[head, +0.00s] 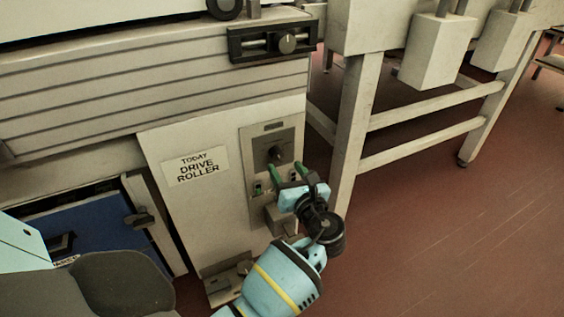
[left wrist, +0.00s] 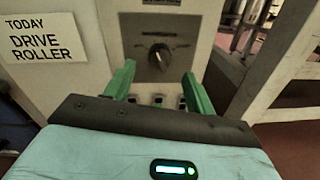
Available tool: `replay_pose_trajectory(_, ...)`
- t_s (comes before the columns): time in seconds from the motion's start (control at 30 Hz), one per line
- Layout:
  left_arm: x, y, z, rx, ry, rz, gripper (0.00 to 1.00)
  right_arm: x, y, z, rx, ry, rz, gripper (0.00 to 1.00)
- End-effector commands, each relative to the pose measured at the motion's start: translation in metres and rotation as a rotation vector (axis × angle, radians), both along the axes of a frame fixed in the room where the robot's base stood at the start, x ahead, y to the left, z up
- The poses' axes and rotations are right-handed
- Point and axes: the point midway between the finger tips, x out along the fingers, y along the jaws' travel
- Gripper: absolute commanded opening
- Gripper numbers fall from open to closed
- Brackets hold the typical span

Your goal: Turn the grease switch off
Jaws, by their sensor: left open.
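A grey control panel (head: 285,135) is on the front of the pale machine cabinet. It carries a black rotary knob (head: 275,154), also in the left wrist view (left wrist: 159,56). Below the knob is a row of small switches (left wrist: 157,99), partly hidden by my gripper in the head view. Their labels are too small to read, so I cannot tell which is the grease switch. My left gripper (head: 287,172) is open and empty, its green fingers in front of the panel on either side of the row in the left wrist view (left wrist: 158,76). Contact cannot be told. My right gripper is not in view.
A "TODAY DRIVE ROLLER" label (head: 195,167) is left of the panel. A grey box (head: 279,217) juts out below the switches. A black-framed fitting (head: 272,43) sits above. A white frame leg (head: 357,120) stands close on the right; red floor (head: 450,230) is open beyond.

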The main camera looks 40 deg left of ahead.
Motion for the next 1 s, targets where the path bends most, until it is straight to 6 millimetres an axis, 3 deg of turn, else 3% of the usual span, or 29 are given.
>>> replay_pose_trajectory(0.3,0.018,0.037,-0.002,0.0,0.0,0.0,0.55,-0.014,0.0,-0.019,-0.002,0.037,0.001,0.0)
replay_pose_trajectory(0.7,0.021,0.044,0.0,-0.001,-0.001,-0.001,0.55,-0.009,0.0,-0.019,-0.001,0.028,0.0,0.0)
replay_pose_trajectory(1.0,0.021,0.044,0.0,-0.001,-0.001,-0.001,0.16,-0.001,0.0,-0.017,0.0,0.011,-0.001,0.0)
